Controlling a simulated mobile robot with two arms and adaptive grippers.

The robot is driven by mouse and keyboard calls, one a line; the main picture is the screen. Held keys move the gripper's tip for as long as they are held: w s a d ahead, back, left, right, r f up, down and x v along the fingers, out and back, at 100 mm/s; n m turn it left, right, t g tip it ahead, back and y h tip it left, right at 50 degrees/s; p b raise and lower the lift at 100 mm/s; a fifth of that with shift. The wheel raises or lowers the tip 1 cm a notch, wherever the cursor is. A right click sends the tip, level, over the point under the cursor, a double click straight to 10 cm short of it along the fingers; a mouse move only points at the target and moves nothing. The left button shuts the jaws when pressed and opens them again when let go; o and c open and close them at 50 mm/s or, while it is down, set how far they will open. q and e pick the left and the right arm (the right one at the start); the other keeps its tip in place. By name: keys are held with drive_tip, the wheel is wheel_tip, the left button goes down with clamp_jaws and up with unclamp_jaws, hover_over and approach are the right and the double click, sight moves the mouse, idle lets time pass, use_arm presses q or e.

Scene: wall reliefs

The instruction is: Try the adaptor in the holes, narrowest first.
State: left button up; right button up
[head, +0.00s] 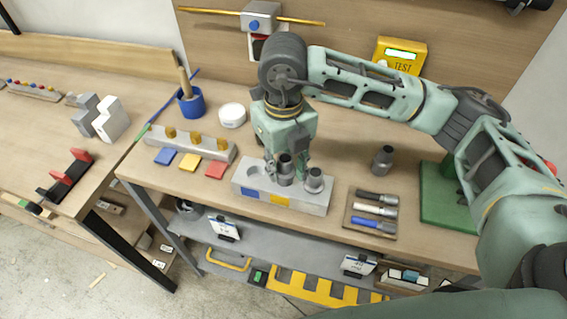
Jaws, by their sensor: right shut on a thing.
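A light grey block (308,204) lies near the front edge of the bench, with a blue and a yellow patch on its front. An open round recess (253,170) shows at its left end. My right gripper (285,157) reaches down over the middle of the block and is shut on a dark grey stepped adaptor (286,171), held upright. I cannot tell whether its lower end is inside a hole or just above it. A similar grey stepped piece (314,182) stands upright at the block's right end. Another grey adaptor (383,158) stands on the bench to the right. My left gripper is not in view.
A tray (370,213) with several tools lies right of the block. A grey rack (190,144) with brass pegs, colored tiles, a blue cup (191,103) and a white round tin (232,115) are to the left. A yellow TEST box (401,55) is behind.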

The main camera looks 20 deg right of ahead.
drive_tip(key=shift+f+b, duration=0.4)
drive_tip(key=shift+f, duration=0.1)
drive_tip(key=shift+r, duration=0.15)
drive_tip(key=shift+r+p, duration=0.65)
drive_tip(key=shift+r, duration=0.5)
drive_tip(key=shift+b, duration=0.85)
idle(1.1)
drive_tip(key=shift+f+b, duration=1.3)
drive_tip(key=shift+b, duration=0.05)
drive_tip(key=o, duration=1.2)
wheel_tip(320, 180, up, 12)
drive_tip(key=shift+r, duration=0.1)
